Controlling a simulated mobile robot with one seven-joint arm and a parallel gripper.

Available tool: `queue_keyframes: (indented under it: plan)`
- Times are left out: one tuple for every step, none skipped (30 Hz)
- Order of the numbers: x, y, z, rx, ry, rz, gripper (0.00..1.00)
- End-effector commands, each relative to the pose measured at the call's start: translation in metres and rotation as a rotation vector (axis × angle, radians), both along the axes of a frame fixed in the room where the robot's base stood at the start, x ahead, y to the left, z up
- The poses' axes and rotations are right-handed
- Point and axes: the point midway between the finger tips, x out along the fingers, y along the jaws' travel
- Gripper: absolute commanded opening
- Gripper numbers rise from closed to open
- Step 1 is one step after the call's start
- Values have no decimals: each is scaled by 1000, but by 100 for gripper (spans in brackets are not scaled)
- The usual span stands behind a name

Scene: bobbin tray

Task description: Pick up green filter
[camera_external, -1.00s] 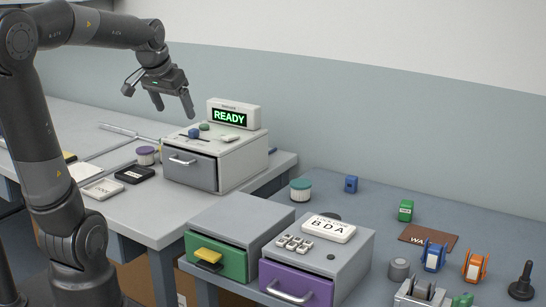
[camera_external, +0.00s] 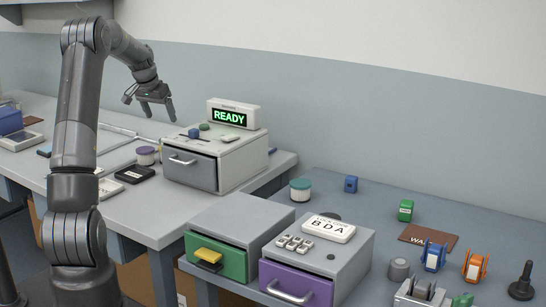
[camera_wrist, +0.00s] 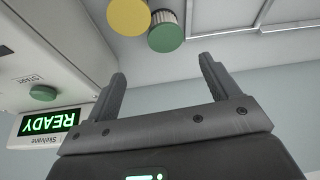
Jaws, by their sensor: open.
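In the wrist view a green-topped filter (camera_wrist: 165,36) with a pale ribbed side stands beside a yellow round top (camera_wrist: 128,17), at the top edge. I cannot match these two surely to the external view. There, a pale filter with a purple band (camera_external: 146,155) stands left of the grey-drawer machine, and a teal-green-topped filter (camera_external: 300,190) stands on the right bench. My gripper (camera_external: 160,117) is open and empty, in the air above the left bench, left of the display. Its spread fingers show in the wrist view (camera_wrist: 162,72), apart from the green-topped filter.
The machine (camera_external: 213,165) with a READY display (camera_external: 229,117) and green button (camera_wrist: 42,93) stands close beside my gripper. A black tray (camera_external: 135,175) lies in front. Green and purple drawer units (camera_external: 235,225) and several small parts occupy the right side.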

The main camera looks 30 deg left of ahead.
Motion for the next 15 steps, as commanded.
queue_keyframes:
  plan:
    - [2, 7, -5, -2, 0, 3, 81]
    - [3, 10, -7, -4, 0, 4, 81]
    - [4, 13, -10, -4, 0, 5, 81]
    - [4, 14, -11, -4, 0, 5, 81]
    - [5, 15, -13, -4, 0, 5, 81]
    - [6, 15, -16, -5, -1, 4, 81]
    - [7, 15, -19, -5, 0, 4, 81]
    - [8, 15, -22, -6, 0, 4, 81]
    - [10, 15, -27, -6, 1, 4, 81]
    - [12, 15, -32, -6, 1, 4, 81]
    - [14, 15, -36, -6, 0, 4, 81]
    - [17, 15, -42, -6, 1, 4, 81]
    - [19, 15, -47, -7, 1, 4, 81]
    - [20, 16, -51, -6, 1, 4, 81]
    - [23, 16, -56, -5, -1, 4, 81]
